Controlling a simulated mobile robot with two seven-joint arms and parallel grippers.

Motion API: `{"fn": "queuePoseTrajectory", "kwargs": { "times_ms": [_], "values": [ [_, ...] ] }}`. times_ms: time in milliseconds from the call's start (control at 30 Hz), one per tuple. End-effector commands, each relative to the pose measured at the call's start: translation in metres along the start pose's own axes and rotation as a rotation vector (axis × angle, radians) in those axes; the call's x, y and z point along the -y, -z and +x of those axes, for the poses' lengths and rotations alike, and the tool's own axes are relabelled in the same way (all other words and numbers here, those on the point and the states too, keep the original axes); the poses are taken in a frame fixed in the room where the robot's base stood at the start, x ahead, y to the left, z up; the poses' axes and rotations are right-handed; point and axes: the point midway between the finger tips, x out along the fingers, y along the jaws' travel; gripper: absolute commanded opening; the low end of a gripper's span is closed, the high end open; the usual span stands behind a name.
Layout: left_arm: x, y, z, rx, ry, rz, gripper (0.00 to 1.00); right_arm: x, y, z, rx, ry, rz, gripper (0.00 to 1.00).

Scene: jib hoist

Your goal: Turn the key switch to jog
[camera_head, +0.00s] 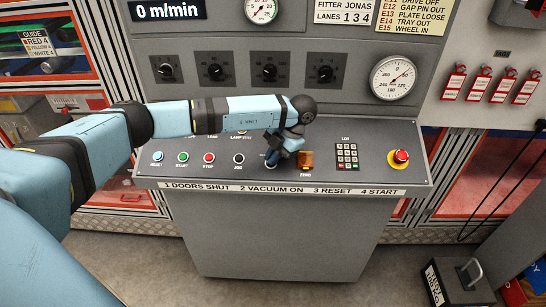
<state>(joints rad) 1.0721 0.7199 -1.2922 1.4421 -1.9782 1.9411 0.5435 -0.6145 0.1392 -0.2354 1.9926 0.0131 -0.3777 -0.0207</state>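My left arm reaches in from the left over the sloping grey console (325,130). My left gripper (273,158) points down at the console's middle, between a black button labelled JOG (239,159) and an amber cover (306,160) above the label ZERO. The gripper is small and dark here, and I cannot see whether its fingers are open or shut on something. No key switch shows clearly; the wrist and gripper hide the panel beneath them. My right gripper is not in view.
Blue (158,156), green (182,157) and red (209,158) buttons lie left of JOG. A keypad (347,156) and a red emergency stop (401,156) lie to the right. Several black knobs and a round gauge (393,79) are on the upright panel. Red tags hang right.

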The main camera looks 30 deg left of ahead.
Motion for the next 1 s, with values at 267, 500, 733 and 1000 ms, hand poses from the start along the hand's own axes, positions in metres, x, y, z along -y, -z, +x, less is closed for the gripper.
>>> {"fn": "queuePoseTrajectory", "kwargs": {
  "times_ms": [267,500,733,1000],
  "values": [
    [0.001,0.0,0.001,-0.001,-0.009,0.012,0.0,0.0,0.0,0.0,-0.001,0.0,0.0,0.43],
    [0.001,0.0,0.001,-0.001,-0.008,0.012,0.12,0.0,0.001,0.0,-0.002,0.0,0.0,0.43],
    [0.001,0.0,0.001,-0.001,-0.008,0.011,0.3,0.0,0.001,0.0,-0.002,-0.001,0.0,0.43],
    [0.001,-0.001,-0.009,0.002,-0.008,0.01,0.3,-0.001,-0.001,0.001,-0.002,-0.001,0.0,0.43]
  ]
}}
